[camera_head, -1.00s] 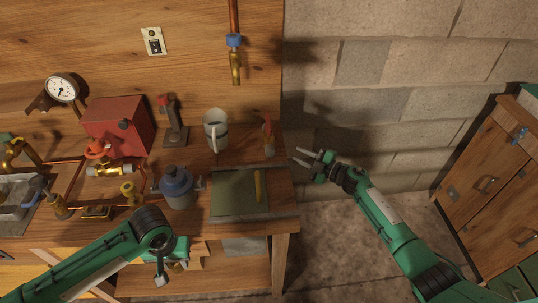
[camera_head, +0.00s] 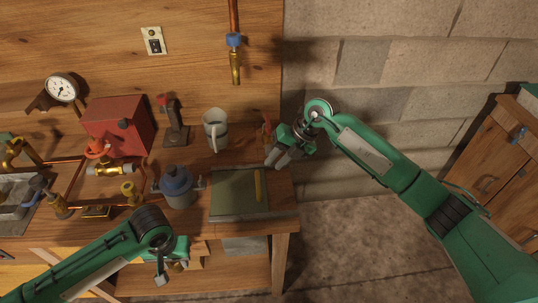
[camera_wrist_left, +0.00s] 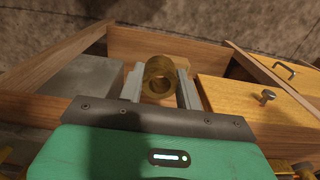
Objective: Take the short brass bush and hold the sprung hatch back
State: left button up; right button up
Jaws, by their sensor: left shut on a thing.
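The short brass bush (camera_wrist_left: 160,77) sits between the two grey fingers of my left gripper (camera_wrist_left: 160,86) in the left wrist view, its round bore facing the camera. My left gripper is shut on it. In the head view my left gripper (camera_head: 161,272) hangs at the bench's front edge, over the lower shelf area; the bush is mostly hidden there. My right gripper (camera_head: 281,158) is over the bench's right end, fingers pointing down-left, apart and empty. I cannot tell for certain which part is the sprung hatch.
A dark green mat (camera_head: 228,198) with a yellow stick (camera_head: 258,185) lies left of my right gripper. A grey mug (camera_head: 215,130), a blue-grey pot (camera_head: 177,187) and a red box (camera_head: 117,127) stand on the bench. A wooden cabinet (camera_head: 490,180) stands at the right.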

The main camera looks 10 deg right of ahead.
aim_at(259, 178)
jog(key=x, duration=1)
jog(key=shift+a, duration=0.15)
